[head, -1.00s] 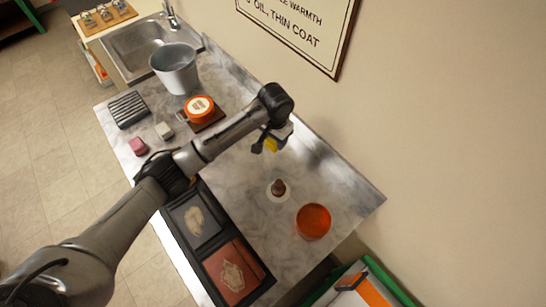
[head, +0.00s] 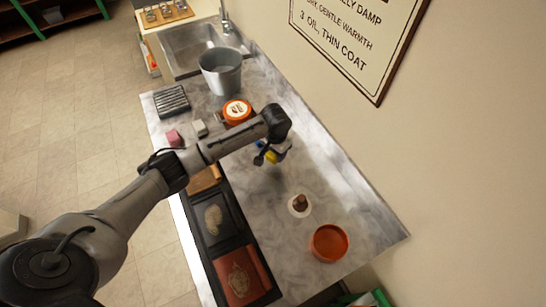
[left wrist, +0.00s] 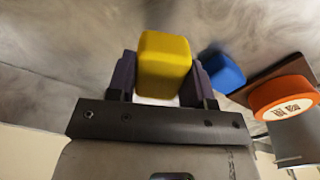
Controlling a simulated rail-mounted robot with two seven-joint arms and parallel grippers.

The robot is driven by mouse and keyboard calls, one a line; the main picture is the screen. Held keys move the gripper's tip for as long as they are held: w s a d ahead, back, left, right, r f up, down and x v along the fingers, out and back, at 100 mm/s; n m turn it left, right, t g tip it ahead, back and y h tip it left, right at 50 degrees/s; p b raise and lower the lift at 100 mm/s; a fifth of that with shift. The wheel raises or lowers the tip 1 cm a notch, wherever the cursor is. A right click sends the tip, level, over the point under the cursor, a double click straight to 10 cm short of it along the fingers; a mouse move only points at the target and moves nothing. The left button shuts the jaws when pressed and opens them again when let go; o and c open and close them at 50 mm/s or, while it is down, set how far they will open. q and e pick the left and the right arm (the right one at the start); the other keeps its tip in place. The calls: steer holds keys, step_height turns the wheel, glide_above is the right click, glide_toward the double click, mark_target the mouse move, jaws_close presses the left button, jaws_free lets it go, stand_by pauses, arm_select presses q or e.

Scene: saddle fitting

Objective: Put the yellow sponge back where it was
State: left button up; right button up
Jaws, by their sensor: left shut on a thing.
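The yellow sponge (left wrist: 164,62) is a rounded block between the two dark fingers of my left gripper (left wrist: 158,80) in the left wrist view. The fingers are shut on its sides. In the head view the sponge (head: 271,156) shows small below my left gripper (head: 268,154), over the marble counter (head: 330,180). A blue sponge (left wrist: 223,71) lies just beside the right finger in the left wrist view. It is mostly hidden behind the gripper in the head view. I cannot tell whether the yellow sponge touches the counter. My right gripper is not in view.
An orange-lidded tin (head: 237,111) stands behind my arm. A pink block (head: 174,138) and a grey block (head: 200,128) lie near the front edge.

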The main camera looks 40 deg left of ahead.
mark_target(273, 158)
arm_select(q)
steer(key=shift+a+f, duration=0.4)
steer(key=shift+a, duration=0.1)
steer(key=shift+f, duration=1.9)
steer(key=shift+f, duration=0.15)
steer(key=o, duration=0.9)
step_height(273, 158, up, 11)
steer(key=shift+f, duration=0.15)
steer(key=shift+r, duration=0.85)
